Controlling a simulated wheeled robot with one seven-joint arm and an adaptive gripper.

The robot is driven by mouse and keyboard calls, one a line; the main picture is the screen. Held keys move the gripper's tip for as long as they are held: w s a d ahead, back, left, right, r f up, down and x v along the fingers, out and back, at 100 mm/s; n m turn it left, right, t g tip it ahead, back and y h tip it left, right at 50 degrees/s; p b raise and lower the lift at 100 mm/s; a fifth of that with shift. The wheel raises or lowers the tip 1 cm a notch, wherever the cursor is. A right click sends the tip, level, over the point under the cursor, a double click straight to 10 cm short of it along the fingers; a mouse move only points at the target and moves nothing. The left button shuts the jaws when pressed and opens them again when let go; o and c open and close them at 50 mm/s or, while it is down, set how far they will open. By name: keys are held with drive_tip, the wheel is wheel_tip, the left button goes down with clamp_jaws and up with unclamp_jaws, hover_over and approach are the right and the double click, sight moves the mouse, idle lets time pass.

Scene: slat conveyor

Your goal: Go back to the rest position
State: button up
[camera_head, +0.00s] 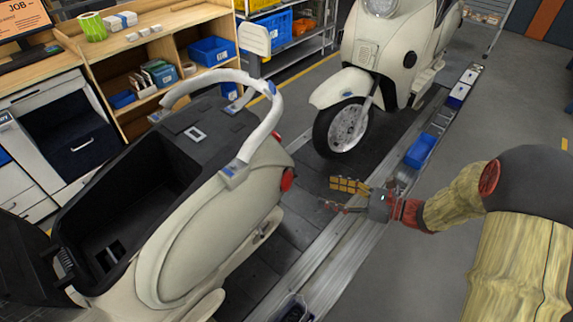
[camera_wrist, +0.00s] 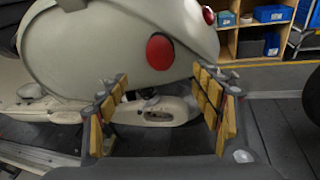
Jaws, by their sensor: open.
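My gripper (camera_head: 350,195) is open and empty in the head view, held out over the slat conveyor (camera_head: 330,255) between two cream scooters. In the wrist view my gripper (camera_wrist: 158,118) shows two yellow-padded fingers spread wide with nothing between them. The near scooter (camera_head: 205,230) stands at the left with its seat compartment open. Its red side light (camera_wrist: 160,51) and cream rear body show beyond the fingers in the wrist view. The far scooter (camera_head: 390,50) stands upright further along the conveyor. The fingers look apart from both scooters.
A metal rail with a blue bin (camera_head: 420,150) runs along the conveyor's right side, close to my arm. Wooden shelves (camera_head: 150,60) with blue bins stand at the back left. The grey floor (camera_head: 500,110) at the right is clear beyond my arm.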

drive_tip(key=s+f+n+g+h, duration=0.2)
drive_tip(key=s+f+n+g, duration=0.25)
drive_tip(key=s, duration=0.35)
drive_tip(key=s+d+n+g+h, duration=0.2)
drive_tip(key=s+n+g+h, duration=0.15)
drive_tip(key=s+n, duration=0.55)
drive_tip(key=s+d+r+n+t+h, duration=0.2)
drive_tip(key=s+d+r+n+h, duration=0.3)
drive_tip(key=d+r+n+h, duration=0.25)
wheel_tip(320, 180, up, 13)
drive_tip(key=s+a+n+t+h, duration=0.1)
drive_tip(key=s+n+t, duration=0.1)
drive_tip(key=t, duration=0.3)
drive_tip(key=shift+s+f+n+h, duration=0.2)
drive_tip(key=shift+n+h, duration=0.1)
drive_tip(key=shift+n, duration=0.6)
drive_tip(key=shift+a, duration=0.1)
